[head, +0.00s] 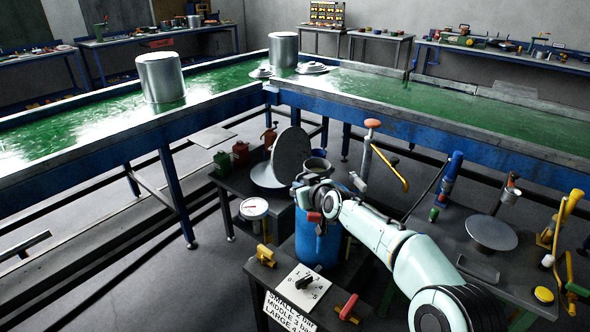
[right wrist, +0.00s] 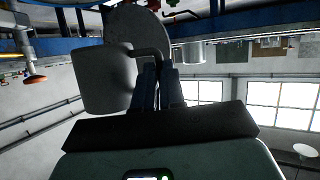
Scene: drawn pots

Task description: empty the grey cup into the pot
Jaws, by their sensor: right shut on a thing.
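The grey cup (head: 317,165) is at the centre of the head view, its dark open rim facing up. My right gripper (head: 304,186) is shut on it. In the right wrist view the fingers (right wrist: 158,88) close on the handle of the cup (right wrist: 104,78). The cup's contents cannot be made out. Two silver pots stand on the green table: a near one (head: 161,78) at left and a far one (head: 284,49) at the corner. Both are well away from the cup, and I cannot tell which the task means. My left gripper is not in view.
A blue cylinder (head: 318,244) stands below the cup. A tilted grey disc (head: 292,152) is close beside the cup. A pressure gauge (head: 254,208), an orange-topped post (head: 372,124) and a round plate (head: 492,233) stand around my arm. The green table (head: 60,138) is mostly bare.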

